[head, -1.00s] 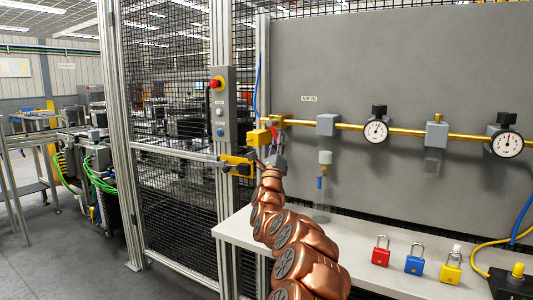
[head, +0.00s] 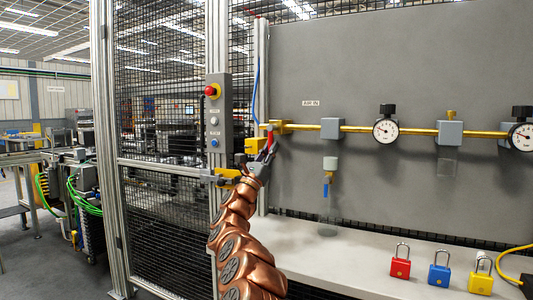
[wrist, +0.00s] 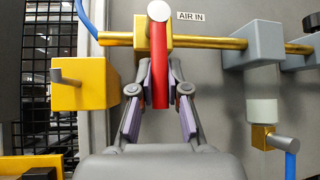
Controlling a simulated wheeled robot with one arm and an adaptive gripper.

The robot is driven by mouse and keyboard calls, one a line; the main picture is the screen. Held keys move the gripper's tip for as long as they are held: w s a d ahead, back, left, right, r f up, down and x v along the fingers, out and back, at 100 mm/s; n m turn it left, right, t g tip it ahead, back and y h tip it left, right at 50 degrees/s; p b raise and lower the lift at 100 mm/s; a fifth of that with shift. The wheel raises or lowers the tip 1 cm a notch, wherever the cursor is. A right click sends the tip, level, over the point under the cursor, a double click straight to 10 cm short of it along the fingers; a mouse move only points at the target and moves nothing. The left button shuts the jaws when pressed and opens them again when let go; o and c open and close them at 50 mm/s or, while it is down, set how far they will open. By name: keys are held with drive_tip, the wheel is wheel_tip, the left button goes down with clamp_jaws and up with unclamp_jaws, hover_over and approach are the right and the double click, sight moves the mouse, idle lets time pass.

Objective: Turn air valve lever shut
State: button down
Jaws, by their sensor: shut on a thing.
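The red air valve lever (wrist: 160,70) hangs straight down from a round grey pivot on the brass valve in the wrist view. In the head view the red lever (head: 270,137) shows small at the left end of the brass pipe. My gripper (wrist: 160,88) has one finger on each side of the lever and is shut on it. In the head view my gripper (head: 268,155) reaches up to the lever from below. The "AIR IN" label (wrist: 196,16) is just right of the pivot.
The brass pipe (head: 360,128) runs right to gauges. A yellow block (wrist: 85,83) with a grey pin is close left of my gripper. A button box (head: 213,115) stands left. Red (head: 400,268), blue (head: 439,274) and yellow (head: 481,283) padlocks stand on the shelf.

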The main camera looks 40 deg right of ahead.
drive_tip(key=shift+a+r, duration=0.1)
drive_tip(key=shift+r, duration=0.15)
drive_tip(key=c, duration=1.1)
unclamp_jaws()
drive_tip(key=shift+f, duration=0.1)
drive_tip(key=shift+c, duration=0.2)
drive_tip(key=shift+f, duration=0.2)
drive_tip(key=w+v, duration=0.1)
drive_tip(key=v, duration=1)
drive_tip(key=shift+s+a+f, duration=0.2)
drive_tip(key=shift+s+a, duration=0.05)
drive_tip(key=shift+s, duration=0.2)
drive_tip(key=shift+w, duration=0.1)
